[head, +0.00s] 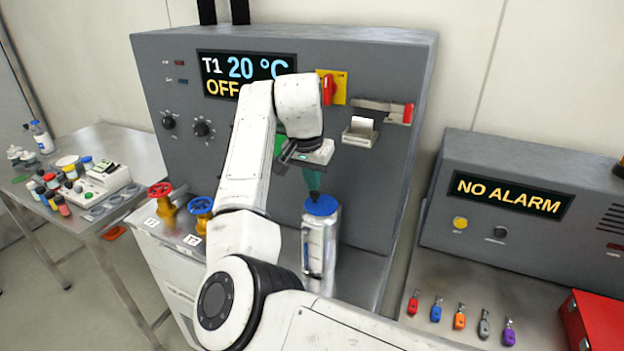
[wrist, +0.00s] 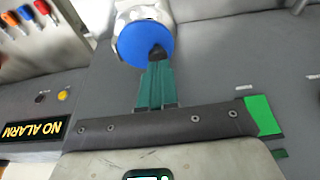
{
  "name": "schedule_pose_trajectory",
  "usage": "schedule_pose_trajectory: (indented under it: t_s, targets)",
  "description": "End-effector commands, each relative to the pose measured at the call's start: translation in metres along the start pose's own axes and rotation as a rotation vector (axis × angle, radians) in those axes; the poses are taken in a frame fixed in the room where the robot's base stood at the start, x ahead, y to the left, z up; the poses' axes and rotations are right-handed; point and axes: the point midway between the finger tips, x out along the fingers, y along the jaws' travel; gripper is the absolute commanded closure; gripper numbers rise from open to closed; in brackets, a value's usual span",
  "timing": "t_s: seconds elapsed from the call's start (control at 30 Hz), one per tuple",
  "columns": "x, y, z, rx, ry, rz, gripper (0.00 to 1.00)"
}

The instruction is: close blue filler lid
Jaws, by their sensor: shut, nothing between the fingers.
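The blue filler lid (head: 321,205) lies across the top of a white and grey cylinder (head: 318,245) in front of the grey panel. It looks roughly level; I cannot tell whether it is fully seated. In the wrist view the round blue lid (wrist: 138,44) covers the near end of the cylinder. My gripper (head: 315,194) points down at the lid from above. Its green fingers are together and empty. In the wrist view the dark fingertips of my gripper (wrist: 158,53) overlap the lid near its edge; they are at or very near its surface.
The grey panel (head: 370,190) stands close behind. A red valve (head: 160,190) and a blue valve (head: 201,206) are left of my arm. A side table (head: 130,150) with bottles is at far left. The alarm console (head: 480,235) is at right, with several coloured tags before it.

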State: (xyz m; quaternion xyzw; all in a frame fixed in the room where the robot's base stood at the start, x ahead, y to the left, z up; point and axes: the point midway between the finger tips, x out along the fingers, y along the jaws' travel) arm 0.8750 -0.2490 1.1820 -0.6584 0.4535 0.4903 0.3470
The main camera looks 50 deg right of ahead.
Motion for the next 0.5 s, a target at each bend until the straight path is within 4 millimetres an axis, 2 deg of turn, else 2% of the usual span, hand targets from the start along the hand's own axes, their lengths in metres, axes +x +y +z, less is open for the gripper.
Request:
schedule_pose_trajectory:
  t_s: [0.1,0.33,0.5]
  targets:
    - [-0.017,0.002,-0.009,0.0,-0.001,0.002,1.0]
    - [-0.035,0.001,-0.014,-0.003,-0.002,-0.001,1.0]
    - [-0.069,0.0,-0.014,-0.002,-0.001,-0.002,1.0]
